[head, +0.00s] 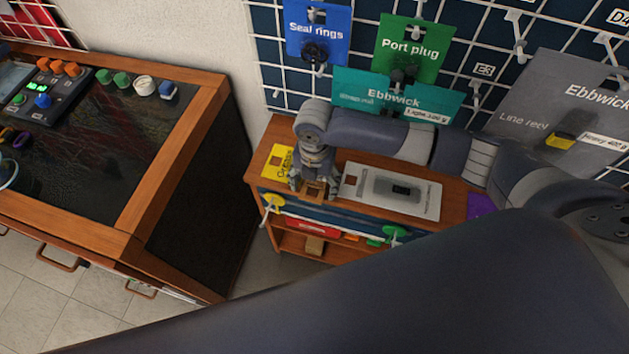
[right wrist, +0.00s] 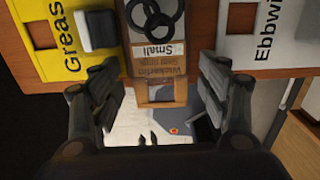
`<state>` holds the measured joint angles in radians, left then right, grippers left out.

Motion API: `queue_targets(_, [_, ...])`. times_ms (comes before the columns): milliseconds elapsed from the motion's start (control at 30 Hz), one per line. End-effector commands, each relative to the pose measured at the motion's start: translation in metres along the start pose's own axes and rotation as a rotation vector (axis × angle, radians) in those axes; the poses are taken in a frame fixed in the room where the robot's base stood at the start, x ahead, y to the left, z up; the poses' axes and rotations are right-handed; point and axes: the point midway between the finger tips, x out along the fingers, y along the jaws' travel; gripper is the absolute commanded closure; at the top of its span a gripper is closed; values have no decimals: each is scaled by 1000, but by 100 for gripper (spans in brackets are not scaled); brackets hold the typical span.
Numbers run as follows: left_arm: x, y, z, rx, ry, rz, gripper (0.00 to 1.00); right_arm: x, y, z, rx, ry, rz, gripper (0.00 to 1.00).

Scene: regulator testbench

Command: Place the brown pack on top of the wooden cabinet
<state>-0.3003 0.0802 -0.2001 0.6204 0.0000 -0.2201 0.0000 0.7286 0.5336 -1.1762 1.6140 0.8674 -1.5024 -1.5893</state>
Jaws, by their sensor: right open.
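The brown pack (right wrist: 160,68), a flat card with black rings and a "Small" label, is between my right gripper's fingers in the right wrist view. It lies on the wooden cabinet (right wrist: 199,32), between a yellow and a white pack, its holed end at the front edge. In the head view, that brown end (head: 315,187) shows below my right gripper (head: 314,188), at the front of the cabinet top (head: 276,134). My right gripper (right wrist: 158,105) is open, with gaps between its fingers and the pack. My left gripper is not in view.
The yellow Grease pack (head: 277,160) lies left of the gripper, the white-grey Ebbwick pack (head: 391,191) right. A pegboard with hanging packs, including a green Port plug pack (head: 414,47), stands close behind. A wood-framed bench (head: 180,125) stands left.

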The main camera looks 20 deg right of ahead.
Motion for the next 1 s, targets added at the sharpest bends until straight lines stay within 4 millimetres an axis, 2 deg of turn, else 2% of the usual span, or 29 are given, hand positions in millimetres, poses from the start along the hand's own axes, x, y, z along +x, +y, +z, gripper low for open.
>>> queue_targets(167, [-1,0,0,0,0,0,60,-4,0,0,0,-1,0,31])
queue_targets(367, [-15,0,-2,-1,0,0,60,-17,0,0,0,0,0,31])
queue_targets(1000, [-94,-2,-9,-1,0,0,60,-96,0,0,0,0,0,31])
